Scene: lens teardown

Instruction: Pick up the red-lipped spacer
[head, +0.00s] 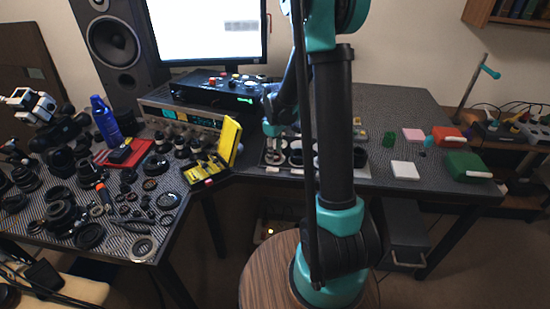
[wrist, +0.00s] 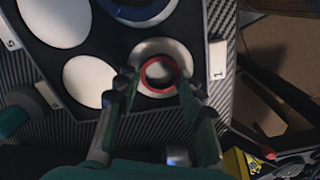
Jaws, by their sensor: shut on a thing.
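The red-lipped spacer (wrist: 144,72) is a small ring with a red rim in the wrist view. It lies between the fingertips of my gripper (wrist: 157,85), which are shut on it. Behind it is a pale round spot (wrist: 160,46) of a dark tray (wrist: 190,22); I cannot tell whether the ring touches it or is just above. In the head view my gripper (head: 272,131) is down at the left end of the tray (head: 272,169), and the spacer is not distinguishable there.
The tray has more large white round spots (wrist: 88,80) and white number tags (wrist: 218,58). A yellow open case (head: 230,140) stands left of the tray. Lens parts (head: 90,236) crowd the left bench. A white block (head: 405,170) and a green box (head: 466,166) are on the right.

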